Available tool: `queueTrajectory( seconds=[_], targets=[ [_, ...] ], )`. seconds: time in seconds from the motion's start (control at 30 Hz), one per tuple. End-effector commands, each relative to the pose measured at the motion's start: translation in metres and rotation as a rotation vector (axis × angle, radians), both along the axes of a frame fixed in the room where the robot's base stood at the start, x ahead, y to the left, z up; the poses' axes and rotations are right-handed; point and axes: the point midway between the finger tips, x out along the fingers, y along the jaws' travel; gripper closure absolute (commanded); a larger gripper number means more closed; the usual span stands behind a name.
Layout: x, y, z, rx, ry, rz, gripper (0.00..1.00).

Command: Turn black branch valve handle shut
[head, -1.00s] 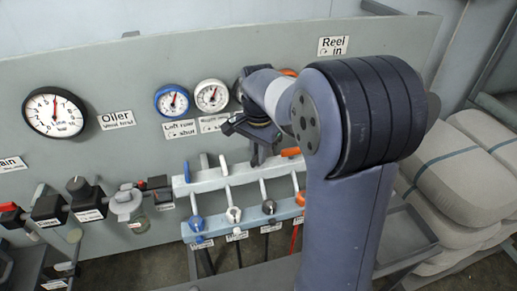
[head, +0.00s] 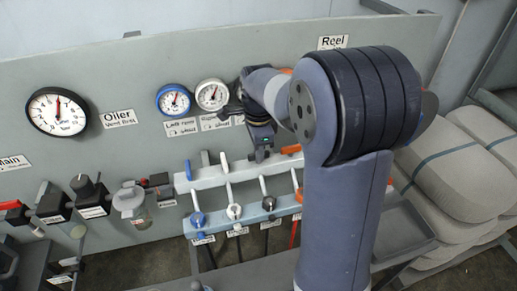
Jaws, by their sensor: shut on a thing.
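A light manifold (head: 215,178) on the grey panel carries a row of branches marked blue, white, black and orange. The black branch (head: 268,203) is third from the left, with its dark fitting at the lower end. My gripper (head: 262,155) is at the top of this branch, pointing down at the manifold. It is shut on the black branch valve handle, which is mostly hidden behind the jaws, so its exact angle cannot be told. The blue handle (head: 188,170) and the white handle (head: 224,163) stand up to the left; the orange handle (head: 290,149) lies sideways to the right.
Two small gauges (head: 173,100) and a large gauge (head: 57,112) are on the panel above and left. An oiler bowl (head: 130,202) and black valve boxes (head: 90,197) are at left. Stacked sacks (head: 465,165) are at right. My arm covers the panel's right part.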

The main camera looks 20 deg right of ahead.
Motion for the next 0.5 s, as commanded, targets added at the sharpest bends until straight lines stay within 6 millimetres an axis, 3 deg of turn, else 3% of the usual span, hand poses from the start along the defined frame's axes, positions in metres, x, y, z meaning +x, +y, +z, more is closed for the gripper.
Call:
queueTrajectory(
  seconds=[0.47, 0.5],
  targets=[
    [0.0004, -0.0003, 0.0006, -0.001, -0.002, -0.014, 1.0],
    [0.0004, -0.0003, 0.0006, -0.001, -0.002, -0.014, 0.86]
  ],
)
